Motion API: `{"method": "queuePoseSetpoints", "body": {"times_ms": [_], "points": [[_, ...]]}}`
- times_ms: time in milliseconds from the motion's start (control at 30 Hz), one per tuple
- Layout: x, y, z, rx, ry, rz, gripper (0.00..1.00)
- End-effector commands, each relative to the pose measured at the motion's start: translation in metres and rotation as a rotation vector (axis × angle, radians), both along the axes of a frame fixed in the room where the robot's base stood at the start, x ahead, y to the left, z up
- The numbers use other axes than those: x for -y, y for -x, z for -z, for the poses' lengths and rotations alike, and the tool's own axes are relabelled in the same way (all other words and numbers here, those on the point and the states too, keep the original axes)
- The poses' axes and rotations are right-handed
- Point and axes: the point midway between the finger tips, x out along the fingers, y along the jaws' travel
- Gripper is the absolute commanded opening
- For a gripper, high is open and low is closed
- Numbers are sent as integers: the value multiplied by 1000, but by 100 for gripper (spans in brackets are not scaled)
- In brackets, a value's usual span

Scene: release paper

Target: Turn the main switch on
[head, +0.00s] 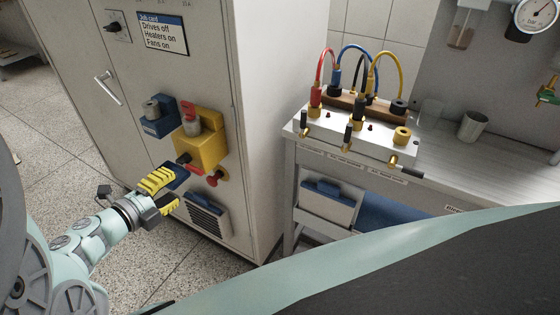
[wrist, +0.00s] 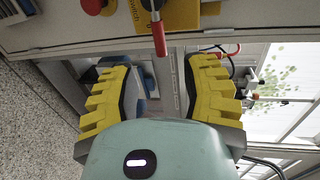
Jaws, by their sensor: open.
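The main switch is a yellow unit (head: 197,147) on the front of the grey cabinet, with a dark hub and a red handle. In the wrist view the red handle (wrist: 160,40) hangs from the hub at the top edge, beside a label that reads "switch". My gripper (head: 173,189) is open, just in front of the lower part of the switch. In the wrist view its two yellow fingers (wrist: 160,62) stand apart, either side of the handle's end. I cannot tell whether they touch it. In the head view my gripper partly hides the handle.
A red mushroom button (head: 213,180) sits close beside the switch. A blue box with a grey knob (head: 154,118) is to its left. A job card (head: 163,33) reads drives off, heaters on, fans on. A bench (head: 440,160) with cabled equipment stands right of the cabinet.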

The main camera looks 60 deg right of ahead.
Motion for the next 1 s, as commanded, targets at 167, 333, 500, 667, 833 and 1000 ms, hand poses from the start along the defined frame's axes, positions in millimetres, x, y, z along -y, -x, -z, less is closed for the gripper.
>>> {"method": "queuePoseSetpoints", "body": {"times_ms": [167, 333, 500, 667, 833, 1000], "points": [[39, -1, 5, 1, 4, 7, 46], [66, -4, 12, 1, 3, 6, 46], [80, -5, 16, 0, 0, 4, 46], [85, -5, 17, 1, -1, 4, 46], [85, -5, 17, 1, -1, 4, 46], [84, -5, 17, 0, 0, 4, 38]]}}
